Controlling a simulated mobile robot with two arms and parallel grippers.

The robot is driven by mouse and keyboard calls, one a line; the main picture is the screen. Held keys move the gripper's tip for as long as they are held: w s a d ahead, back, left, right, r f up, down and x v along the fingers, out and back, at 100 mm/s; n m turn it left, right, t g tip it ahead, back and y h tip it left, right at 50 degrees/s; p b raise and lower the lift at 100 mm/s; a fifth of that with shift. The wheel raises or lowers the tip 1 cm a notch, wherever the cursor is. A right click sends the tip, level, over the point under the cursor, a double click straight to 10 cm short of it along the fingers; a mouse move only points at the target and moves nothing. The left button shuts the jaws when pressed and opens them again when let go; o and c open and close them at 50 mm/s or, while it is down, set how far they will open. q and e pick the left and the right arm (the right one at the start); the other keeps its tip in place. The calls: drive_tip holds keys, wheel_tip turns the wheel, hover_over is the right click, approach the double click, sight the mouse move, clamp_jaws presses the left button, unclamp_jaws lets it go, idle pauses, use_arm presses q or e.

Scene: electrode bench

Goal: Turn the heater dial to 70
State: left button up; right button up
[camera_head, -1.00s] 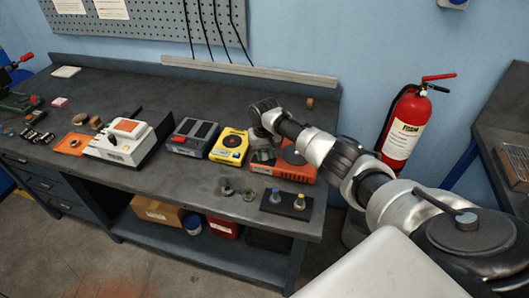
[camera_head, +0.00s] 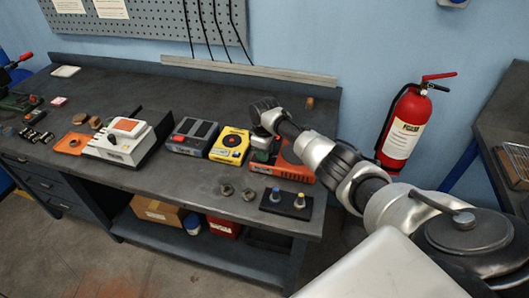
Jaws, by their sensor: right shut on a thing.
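The orange-red heater (camera_head: 298,170) stands toward the right end of the dark bench, with a dark round plate partly behind my arm. My right gripper (camera_head: 261,156) points down over the heater's left part. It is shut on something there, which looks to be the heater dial. The gripper covers the dial, so its marks and setting cannot be read. My left gripper is not in view.
A yellow device (camera_head: 230,146) stands close left of the heater, with a grey-red device (camera_head: 192,136) beyond it. A black block (camera_head: 286,203) with two small knobbed pieces and two small metal parts (camera_head: 238,191) lie in front. A fire extinguisher (camera_head: 403,125) is at right.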

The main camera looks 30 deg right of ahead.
drive_tip(key=n, duration=0.5)
drive_tip(key=shift+r+n+b, duration=0.1)
drive_tip(key=shift+n+b, duration=0.2)
idle(0.4)
drive_tip(key=o, duration=0.9)
wheel_tip(320, 180, up, 11)
drive_tip(key=shift+f+b, duration=0.15)
drive_tip(key=shift+b, duration=0.7)
